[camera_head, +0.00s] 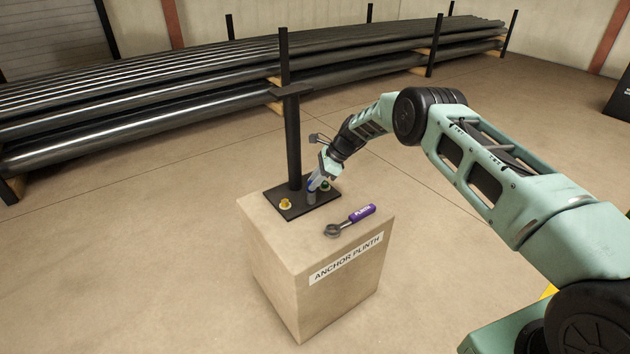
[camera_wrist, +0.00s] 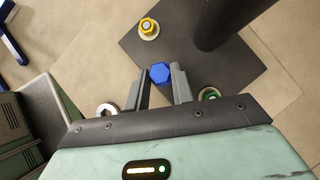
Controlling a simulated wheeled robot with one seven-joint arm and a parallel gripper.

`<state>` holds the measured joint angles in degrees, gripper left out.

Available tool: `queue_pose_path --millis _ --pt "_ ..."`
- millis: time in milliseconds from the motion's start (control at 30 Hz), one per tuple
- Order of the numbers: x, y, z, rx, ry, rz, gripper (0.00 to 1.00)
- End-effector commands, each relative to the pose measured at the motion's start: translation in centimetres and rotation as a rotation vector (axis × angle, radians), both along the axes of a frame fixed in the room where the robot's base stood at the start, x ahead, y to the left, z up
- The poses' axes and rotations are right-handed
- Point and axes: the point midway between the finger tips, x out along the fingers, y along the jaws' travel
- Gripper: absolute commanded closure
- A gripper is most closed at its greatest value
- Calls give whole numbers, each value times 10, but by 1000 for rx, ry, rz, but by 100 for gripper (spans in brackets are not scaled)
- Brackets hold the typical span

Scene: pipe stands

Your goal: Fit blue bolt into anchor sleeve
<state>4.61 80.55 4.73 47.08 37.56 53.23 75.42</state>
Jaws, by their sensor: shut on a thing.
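The blue bolt (camera_wrist: 159,73) shows its hexagonal head between my fingertips in the wrist view. My gripper (camera_wrist: 160,79) is shut on it, one finger on each side. In the head view my gripper (camera_head: 314,182) points down over the plinth's base plate, and a bit of the blue bolt (camera_head: 311,185) shows at the fingers. A grey cylindrical part (camera_head: 311,198) shows directly below the blue; I cannot tell whether it is the bolt's shank or the anchor sleeve. How far the bolt stands in or above the sleeve is hidden.
The black base plate (camera_head: 295,213) carries a tall black post (camera_head: 293,140), a yellow bolt (camera_head: 285,204) and a green-marked fitting (camera_head: 324,186). Racked dark pipes (camera_head: 150,110) stand behind.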

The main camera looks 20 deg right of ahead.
Motion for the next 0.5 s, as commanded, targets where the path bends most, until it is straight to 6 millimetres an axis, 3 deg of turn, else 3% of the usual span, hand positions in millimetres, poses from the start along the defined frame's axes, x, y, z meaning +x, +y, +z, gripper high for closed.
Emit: queue_pose_path --millis 233,267,300,333,500 --pt "0 0 -6 0 0 0 100" --pt "0 0 -5 0 -1 -1 68" --pt "0 0 -5 0 -1 -1 57" --pt "0 0 -5 0 -1 -1 51" --pt "0 0 -5 0 0 0 51"
